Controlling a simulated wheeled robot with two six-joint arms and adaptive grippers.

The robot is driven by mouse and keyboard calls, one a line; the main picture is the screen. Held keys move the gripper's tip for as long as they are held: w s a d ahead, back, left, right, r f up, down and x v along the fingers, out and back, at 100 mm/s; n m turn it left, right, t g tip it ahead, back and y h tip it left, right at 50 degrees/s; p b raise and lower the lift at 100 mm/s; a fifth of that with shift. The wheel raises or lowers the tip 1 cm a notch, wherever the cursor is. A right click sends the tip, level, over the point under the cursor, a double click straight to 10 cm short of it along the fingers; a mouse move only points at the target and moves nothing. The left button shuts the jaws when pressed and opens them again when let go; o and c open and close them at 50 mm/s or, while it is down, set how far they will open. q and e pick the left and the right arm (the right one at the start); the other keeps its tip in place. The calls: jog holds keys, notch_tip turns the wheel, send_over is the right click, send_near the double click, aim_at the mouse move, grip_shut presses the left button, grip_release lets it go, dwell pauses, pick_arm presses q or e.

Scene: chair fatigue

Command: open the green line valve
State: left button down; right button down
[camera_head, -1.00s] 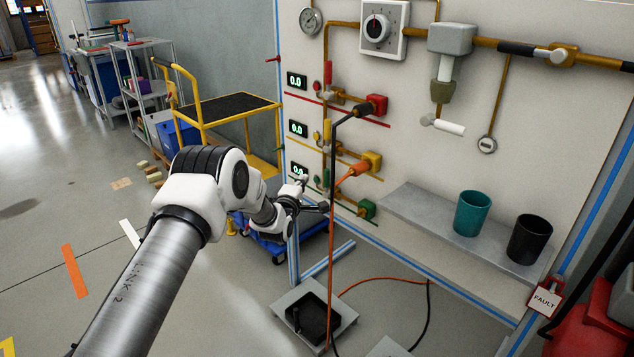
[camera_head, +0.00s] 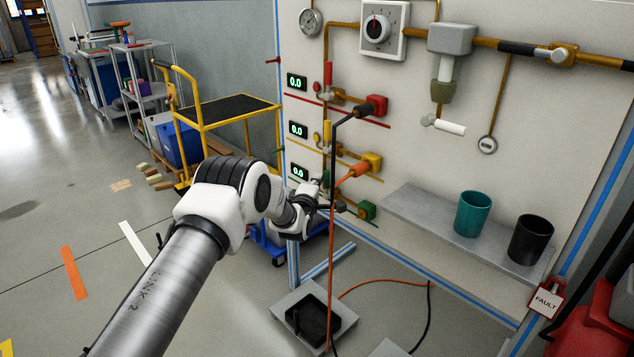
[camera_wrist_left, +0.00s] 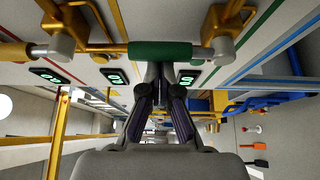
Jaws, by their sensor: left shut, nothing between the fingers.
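The green valve handle (camera_wrist_left: 162,52) is a thick green bar in the left wrist view, lying across the top centre between metal and brass fittings. My left gripper (camera_wrist_left: 160,72) is shut and empty, its dark fingertips just below the bar's middle in that view. I cannot tell whether they touch it. In the head view my left gripper (camera_head: 328,195) is at the lowest line of the panel, left of the green block (camera_head: 366,210). My gripper and wrist largely hide the handle there. My right gripper is not in view.
The lowest display (camera_head: 299,172) reads 0.0. An orange plug (camera_head: 357,171) and its cable hang close to my gripper. Red and yellow lines run above. A shelf (camera_head: 420,210) holds teal and black cups to the right. A yellow trolley (camera_head: 222,108) stands behind my arm.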

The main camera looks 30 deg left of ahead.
pick_arm(q)
jog(key=shift+d+m+t+b, duration=0.25)
jog(key=shift+m+t+b, duration=0.05)
jog(key=shift+m+b, duration=0.1)
jog(key=m+b, duration=0.1)
jog(key=d+m+t+b, duration=0.1)
jog(key=m+b, duration=0.1)
jog(key=shift+s+d+f+m+t+h+b, duration=0.3)
jog(key=shift+s+d+t, duration=0.1)
jog(key=d+f+m+t+h+b, duration=0.1)
jog(key=m+h+b, duration=0.2)
jog(key=m, duration=0.3)
jog(key=s+d+f+m+t+h+b, duration=0.1)
jog(key=d+m+h+b, duration=0.1)
jog(key=m, duration=0.4)
jog(key=d+f+m+h+b, duration=0.1)
jog(key=m+h+b, duration=0.3)
jog(key=m, duration=0.1)
jog(key=shift+s+d+f+m+t+h, duration=0.15)
jog(key=shift+s+f+m+t+h, duration=0.1)
jog(key=shift+f+m+t+h, duration=0.15)
jog(key=shift+f, duration=0.1)
